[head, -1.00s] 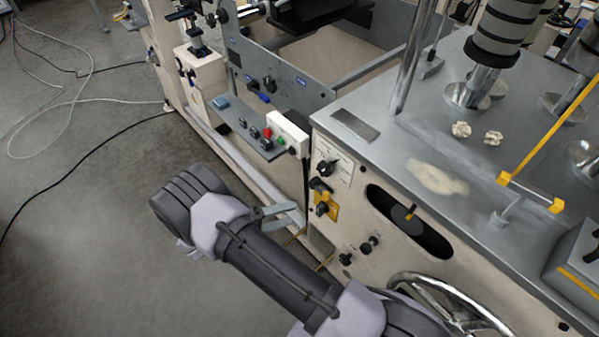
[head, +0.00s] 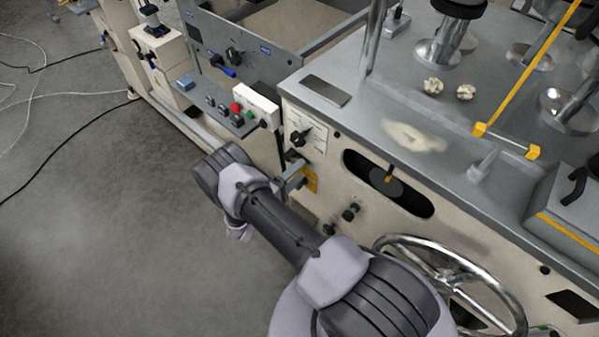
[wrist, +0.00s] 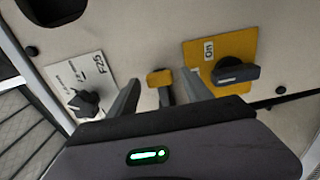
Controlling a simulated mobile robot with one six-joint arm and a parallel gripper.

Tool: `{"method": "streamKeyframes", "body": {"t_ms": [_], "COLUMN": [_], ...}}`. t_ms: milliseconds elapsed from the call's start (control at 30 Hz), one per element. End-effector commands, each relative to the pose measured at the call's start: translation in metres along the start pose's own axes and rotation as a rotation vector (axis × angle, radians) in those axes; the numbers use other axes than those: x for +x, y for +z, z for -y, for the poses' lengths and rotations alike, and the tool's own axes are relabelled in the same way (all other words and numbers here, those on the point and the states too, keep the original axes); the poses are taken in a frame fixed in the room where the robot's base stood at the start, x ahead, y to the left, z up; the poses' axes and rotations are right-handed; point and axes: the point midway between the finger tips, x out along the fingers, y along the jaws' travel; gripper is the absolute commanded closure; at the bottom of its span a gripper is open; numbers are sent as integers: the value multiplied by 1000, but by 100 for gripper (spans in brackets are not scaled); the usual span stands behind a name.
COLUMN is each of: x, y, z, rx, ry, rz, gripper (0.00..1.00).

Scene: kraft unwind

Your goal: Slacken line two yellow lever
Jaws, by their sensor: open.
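A small lever with a yellow tip (wrist: 159,78) and a dark stem stands out from the cream machine panel in the wrist view. My gripper (wrist: 161,83) is open, with one finger on each side of this lever; I cannot tell whether either finger touches it. In the head view my gripper (head: 292,180) is at the panel and hides most of the lever. A second, dark lever with a yellow part (head: 389,175) sits in the oval slot to the right. I can read no line number on either.
A handwheel (head: 455,280) stands out below right. The floor at left is open apart from cables.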

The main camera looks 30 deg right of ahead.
Motion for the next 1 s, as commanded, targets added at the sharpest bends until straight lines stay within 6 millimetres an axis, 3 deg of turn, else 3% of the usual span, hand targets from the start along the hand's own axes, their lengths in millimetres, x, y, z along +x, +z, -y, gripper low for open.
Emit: {"method": "streamKeyframes", "body": {"t_ms": [367, 667, 1000], "x": [10, 10, 10], "y": [0, 0, 0], "z": [0, 0, 0], "rx": [-1, -1, -1], "ry": [0, 0, 0], "rz": [0, 0, 1], "gripper": [42, 99, 100]}}
